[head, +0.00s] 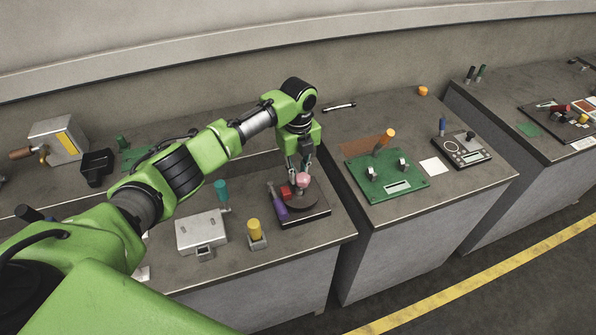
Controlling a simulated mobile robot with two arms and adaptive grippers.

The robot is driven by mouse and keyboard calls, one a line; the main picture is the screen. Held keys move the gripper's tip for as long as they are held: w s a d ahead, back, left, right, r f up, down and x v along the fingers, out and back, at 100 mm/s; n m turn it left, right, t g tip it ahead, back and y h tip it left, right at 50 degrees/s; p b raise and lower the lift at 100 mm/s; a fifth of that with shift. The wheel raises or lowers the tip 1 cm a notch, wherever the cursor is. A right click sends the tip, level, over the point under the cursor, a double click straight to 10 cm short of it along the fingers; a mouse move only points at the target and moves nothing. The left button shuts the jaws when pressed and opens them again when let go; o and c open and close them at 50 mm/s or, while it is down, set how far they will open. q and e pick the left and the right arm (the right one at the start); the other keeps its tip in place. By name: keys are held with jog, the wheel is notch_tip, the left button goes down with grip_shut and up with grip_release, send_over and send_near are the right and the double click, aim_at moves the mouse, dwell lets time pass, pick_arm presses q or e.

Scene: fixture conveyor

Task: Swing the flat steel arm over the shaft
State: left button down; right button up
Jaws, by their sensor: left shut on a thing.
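A dark fixture plate (313,218) lies near the front right of the nearest bench. It carries a dark round disc (299,199), a purple handle (279,208), a red block (286,191) and a pink ball knob (303,181). My left gripper (302,172) points down over this fixture and is shut on the pink ball knob. The flat steel arm and the shaft are too small or too hidden under the gripper to make out. My right gripper is not in view.
A yellow-topped post (254,229), a silver box (201,232) and a teal-topped post (221,190) stand left of the fixture. Across a gap, another bench holds a green board (408,190) with an orange-topped post (387,136), and a dark scale (462,150).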

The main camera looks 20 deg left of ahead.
pick_arm(q)
jog(key=shift+s+d, duration=0.15)
jog(key=shift+d, duration=0.05)
dwell(0.3)
